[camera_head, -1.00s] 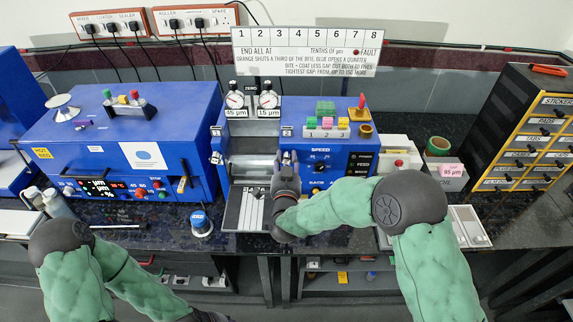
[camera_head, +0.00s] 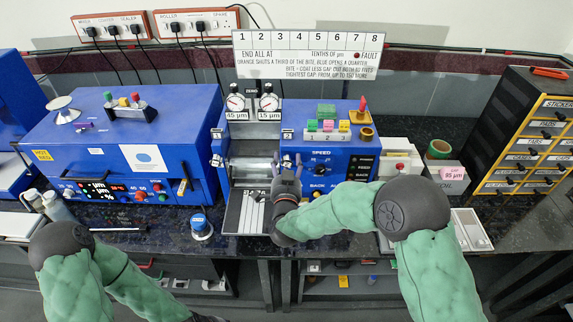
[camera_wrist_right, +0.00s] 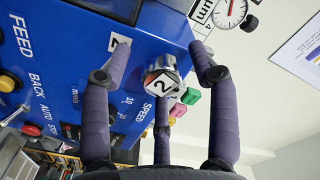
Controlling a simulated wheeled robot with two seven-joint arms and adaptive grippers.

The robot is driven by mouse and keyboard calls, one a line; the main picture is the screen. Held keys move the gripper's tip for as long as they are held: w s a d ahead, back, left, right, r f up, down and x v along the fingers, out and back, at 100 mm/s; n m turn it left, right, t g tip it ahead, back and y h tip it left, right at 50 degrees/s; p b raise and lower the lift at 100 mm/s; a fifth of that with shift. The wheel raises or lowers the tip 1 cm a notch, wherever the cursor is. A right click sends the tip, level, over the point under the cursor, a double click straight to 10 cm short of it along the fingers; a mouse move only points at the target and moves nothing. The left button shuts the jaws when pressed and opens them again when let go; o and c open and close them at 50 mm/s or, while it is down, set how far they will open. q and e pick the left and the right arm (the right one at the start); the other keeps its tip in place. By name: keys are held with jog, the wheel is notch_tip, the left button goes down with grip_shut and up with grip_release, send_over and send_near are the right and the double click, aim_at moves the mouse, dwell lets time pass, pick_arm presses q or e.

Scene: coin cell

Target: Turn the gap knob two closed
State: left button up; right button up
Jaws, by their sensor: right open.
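Gap knob two (camera_wrist_right: 162,76) is a shiny metal knob with a white face marked 2, on the blue front of the roller machine (camera_head: 346,176). In the right wrist view it sits between the spread dark fingers of my right gripper (camera_wrist_right: 160,50). The gripper is open, with a visible space on each side of the knob.
Two dial gauges (camera_head: 236,102) stand above the roller, over plates reading 45 µm and 15 µm. The speed dial (camera_head: 320,170) and buttons are close right of my right gripper. A blue-topped round item (camera_head: 200,224) stands on the counter at the left.

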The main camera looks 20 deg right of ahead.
jog(key=v, duration=1.2)
dwell(0.3)
